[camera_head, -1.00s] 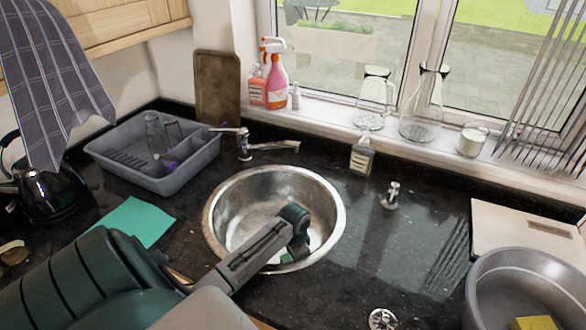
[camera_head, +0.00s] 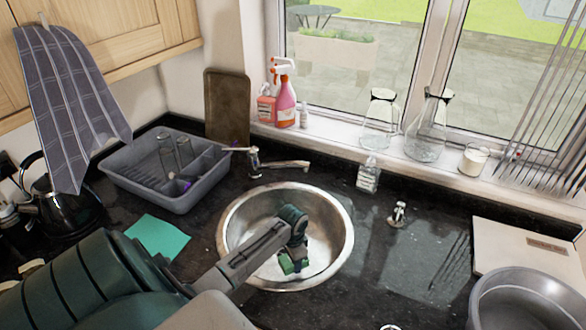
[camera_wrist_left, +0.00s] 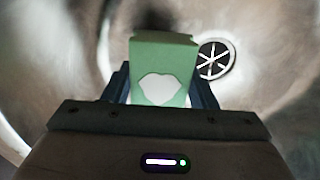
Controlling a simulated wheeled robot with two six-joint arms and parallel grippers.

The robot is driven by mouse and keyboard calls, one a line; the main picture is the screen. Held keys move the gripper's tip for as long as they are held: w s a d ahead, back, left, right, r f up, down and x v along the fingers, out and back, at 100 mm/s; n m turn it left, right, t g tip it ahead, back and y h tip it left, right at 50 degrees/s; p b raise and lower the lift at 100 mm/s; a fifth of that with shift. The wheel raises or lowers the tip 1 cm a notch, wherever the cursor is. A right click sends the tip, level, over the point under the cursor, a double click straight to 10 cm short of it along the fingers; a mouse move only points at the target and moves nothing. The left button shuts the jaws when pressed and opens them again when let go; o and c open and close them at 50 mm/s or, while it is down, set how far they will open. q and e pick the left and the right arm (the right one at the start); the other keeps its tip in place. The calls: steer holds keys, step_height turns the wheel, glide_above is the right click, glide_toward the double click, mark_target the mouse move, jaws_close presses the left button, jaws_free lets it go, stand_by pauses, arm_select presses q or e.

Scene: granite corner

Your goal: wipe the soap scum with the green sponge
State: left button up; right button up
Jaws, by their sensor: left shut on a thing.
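The green sponge (camera_wrist_left: 165,50) is between the fingers of my left gripper (camera_wrist_left: 163,92) in the left wrist view; a white patch shows on its near face. In the head view my left gripper (camera_head: 292,256) reaches down into the round steel sink (camera_head: 232,225), with the green sponge (camera_head: 286,266) low in the bowl. The gripper is shut on the sponge. I cannot tell whether the sponge touches the bottom. The drain (camera_wrist_left: 215,58) lies just right of the sponge. Pale areas show on the bowl, but I cannot clearly make out soap scum. My right gripper is not in view.
The tap (camera_head: 275,164) stands behind the sink. A grey dish rack (camera_head: 150,187) and teal cloth (camera_head: 158,238) lie to the left. A soap bottle (camera_head: 368,175) stands behind, right of the sink. A metal pot (camera_head: 525,300) and pale board (camera_head: 525,247) are at right.

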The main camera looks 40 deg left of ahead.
arm_select(q)
steer(key=shift+w+a+r+p, duration=0.1)
steer(key=shift+r+p, duration=0.35)
steer(key=shift+r, duration=0.9)
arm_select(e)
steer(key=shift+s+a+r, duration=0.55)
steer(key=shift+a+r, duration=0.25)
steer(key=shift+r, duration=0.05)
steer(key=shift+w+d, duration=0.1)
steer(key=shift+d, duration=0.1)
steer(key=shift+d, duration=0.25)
